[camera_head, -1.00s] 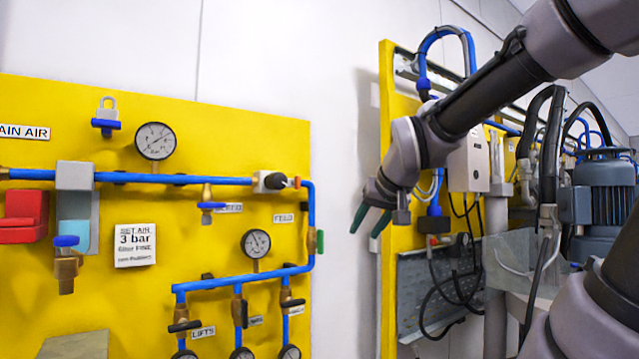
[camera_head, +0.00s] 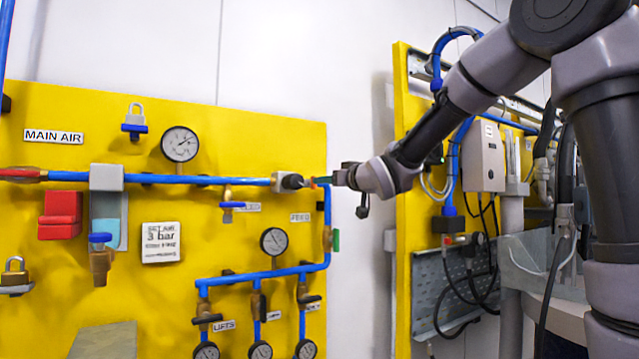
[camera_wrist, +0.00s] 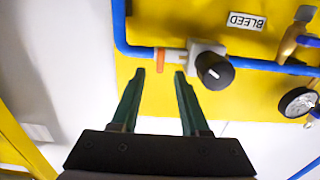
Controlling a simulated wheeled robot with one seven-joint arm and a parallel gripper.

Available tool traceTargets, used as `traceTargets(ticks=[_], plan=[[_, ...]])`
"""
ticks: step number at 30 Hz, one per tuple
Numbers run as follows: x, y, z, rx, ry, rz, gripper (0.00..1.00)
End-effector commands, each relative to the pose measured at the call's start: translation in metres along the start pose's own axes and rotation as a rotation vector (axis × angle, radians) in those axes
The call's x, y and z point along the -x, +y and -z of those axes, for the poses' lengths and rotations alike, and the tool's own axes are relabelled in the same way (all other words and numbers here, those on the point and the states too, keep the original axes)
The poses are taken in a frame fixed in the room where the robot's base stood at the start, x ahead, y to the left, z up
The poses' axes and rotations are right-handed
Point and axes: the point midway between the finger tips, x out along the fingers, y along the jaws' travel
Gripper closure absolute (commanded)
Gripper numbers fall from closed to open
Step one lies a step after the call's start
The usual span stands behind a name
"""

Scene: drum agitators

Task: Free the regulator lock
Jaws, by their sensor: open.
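The regulator shows in the wrist view as a pale block with a black round knob (camera_wrist: 214,70) on the blue pipe. In the head view the regulator (camera_head: 290,182) is at the right end of the upper pipe. A small orange tab (camera_wrist: 160,60), apparently the lock, stands beside the regulator block. My gripper (camera_wrist: 160,75) is open, its two green fingers pointing at the board. The tab lies between and just beyond the fingertips, and I see nothing held. In the head view my gripper (camera_head: 328,180) is right of the regulator, and the tab there is partly hidden.
The yellow board (camera_head: 110,120) carries gauges (camera_head: 180,144), brass valves, padlocks and blue pipes. A vertical pipe (camera_head: 327,215) runs down close to my gripper. A second yellow board (camera_head: 402,260) stands at the right. Bare white wall lies between the boards.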

Motion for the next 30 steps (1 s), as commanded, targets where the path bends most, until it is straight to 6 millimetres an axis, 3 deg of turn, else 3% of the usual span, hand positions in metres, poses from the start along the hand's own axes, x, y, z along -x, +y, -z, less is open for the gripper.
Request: traceTargets(ticks=[3, 9, 20, 21, 24, 30], plan=[[-0.023, 0.0, -0.001, -0.002, 0.0, 0.0, 0.55], [-0.047, 0.0, 0.0, -0.001, -0.001, 0.0, 0.55], [-0.054, 0.001, 0.0, 0.0, 0.0, -0.001, 0.55], [-0.054, 0.001, 0.0, 0.0, 0.0, -0.001, 0.59], [-0.053, 0.001, 0.0, 0.0, 0.0, -0.001, 0.97], [-0.053, 0.0, 0.0, 0.0, 0.0, -0.001, 1.0]])
